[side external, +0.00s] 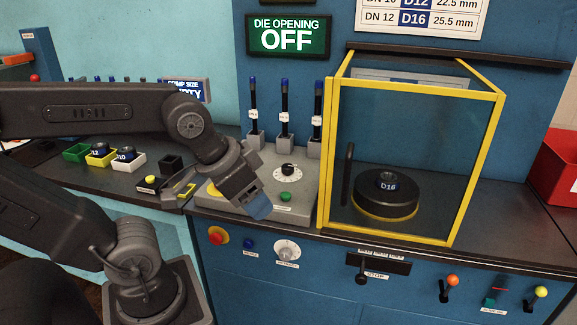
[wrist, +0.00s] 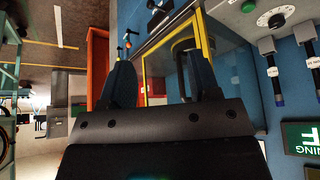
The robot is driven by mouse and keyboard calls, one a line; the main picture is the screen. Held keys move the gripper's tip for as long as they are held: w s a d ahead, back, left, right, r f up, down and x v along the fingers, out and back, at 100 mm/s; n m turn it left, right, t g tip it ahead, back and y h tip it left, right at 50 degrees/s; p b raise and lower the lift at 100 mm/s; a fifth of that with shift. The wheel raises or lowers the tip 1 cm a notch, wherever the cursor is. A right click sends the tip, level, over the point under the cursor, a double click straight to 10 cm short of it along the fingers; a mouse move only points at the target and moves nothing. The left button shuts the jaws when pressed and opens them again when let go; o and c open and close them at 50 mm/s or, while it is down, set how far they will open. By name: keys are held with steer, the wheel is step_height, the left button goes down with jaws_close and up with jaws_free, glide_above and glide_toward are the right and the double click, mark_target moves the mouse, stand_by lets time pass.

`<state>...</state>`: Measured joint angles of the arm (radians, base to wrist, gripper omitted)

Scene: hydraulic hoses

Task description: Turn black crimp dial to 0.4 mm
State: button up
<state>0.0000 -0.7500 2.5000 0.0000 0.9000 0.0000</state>
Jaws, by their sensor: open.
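The black crimp dial (side external: 288,169) sits on a round white scale on the grey console top. It also shows at the upper right of the wrist view (wrist: 276,20). The scale marks are too small to read, so I cannot tell its setting. My gripper (side external: 260,206) is open and empty over the console's front edge, to the left of and nearer the camera than the dial, not touching it. In the wrist view both fingers of my gripper (wrist: 161,60) stand apart with nothing between them.
A yellow-framed guard box (side external: 325,170) encloses the D16 die (side external: 388,190) right of the console. A silver knob (side external: 287,251) is on the front panel.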

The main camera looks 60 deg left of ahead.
steer(key=shift+o, duration=0.7)
steer(key=shift+r, duration=0.3)
steer(key=r, duration=1.1)
steer(key=shift+w+a+r, duration=0.15)
steer(key=shift+w+a, duration=0.05)
steer(key=shift+w, duration=0.2)
steer(key=w+a+r+n+g, duration=0.1)
steer(key=w+a+r+n, duration=0.25)
steer(key=w, duration=0.25)
steer(key=w+a+r+n+g, duration=0.1)
steer(key=w+a+r+n, duration=0.1)
steer(key=w+a, duration=0.25)
steer(key=n+g, duration=0.4)
steer(key=n, duration=0.5)
glide_above(288, 165)
step_height(288, 165, down, 6)
step_height(288, 165, down, 28)
steer(key=shift+s+f, duration=0.1)
steer(key=shift+c, duration=0.4)
steer(key=c, duration=0.8)
steer(key=shift+m, duration=0.25)
